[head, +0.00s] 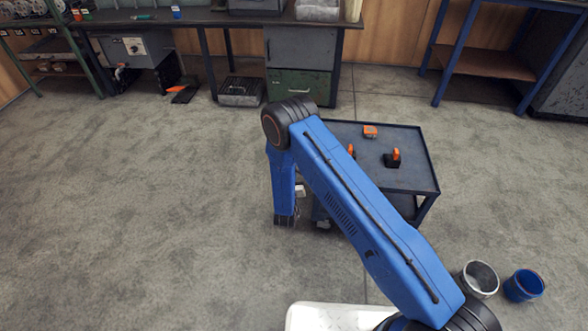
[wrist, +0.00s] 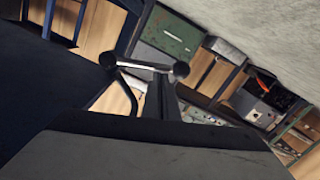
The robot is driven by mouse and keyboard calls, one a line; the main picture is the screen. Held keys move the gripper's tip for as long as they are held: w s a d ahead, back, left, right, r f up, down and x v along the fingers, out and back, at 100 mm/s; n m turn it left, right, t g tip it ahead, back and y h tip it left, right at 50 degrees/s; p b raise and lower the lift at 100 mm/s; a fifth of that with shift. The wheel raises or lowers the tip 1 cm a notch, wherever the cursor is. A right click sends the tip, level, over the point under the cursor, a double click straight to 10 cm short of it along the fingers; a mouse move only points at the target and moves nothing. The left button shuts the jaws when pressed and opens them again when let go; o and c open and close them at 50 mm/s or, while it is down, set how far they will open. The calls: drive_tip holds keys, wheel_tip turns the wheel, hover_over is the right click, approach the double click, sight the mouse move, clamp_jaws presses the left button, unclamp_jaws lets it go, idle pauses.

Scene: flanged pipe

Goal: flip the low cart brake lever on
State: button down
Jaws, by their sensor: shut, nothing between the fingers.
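The cart (head: 415,172) is a low dark-blue cart with a grey top, right of my blue arm in the head view. In the wrist view, a pale metal bar with dark round ends (wrist: 145,66) lies across the fingertips; it looks like the brake lever, though I cannot be sure. My gripper (wrist: 160,90) is shut and empty, its dark fingers close below the bar. Whether they touch it, I cannot tell. In the head view my arm hides the cart's left side and the gripper itself does not show clearly.
Several orange-and-black items, one of them (head: 392,158) near the middle, sit on the cart top. A grey bucket (head: 479,280) and a blue bucket (head: 524,286) stand at lower right. A workbench (head: 215,18) runs along the back. The floor left of my arm is clear.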

drive_tip(key=shift+d+f+n, duration=0.3)
drive_tip(key=shift+f+n, duration=0.35)
drive_tip(key=shift+f, duration=0.15)
drive_tip(key=shift+d+f+n, duration=0.35)
drive_tip(key=shift+f+n, duration=0.35)
drive_tip(key=shift+f, duration=0.15)
drive_tip(key=shift+d+f+n, duration=0.3)
drive_tip(key=shift+f+n, duration=0.35)
drive_tip(key=shift+f, duration=0.15)
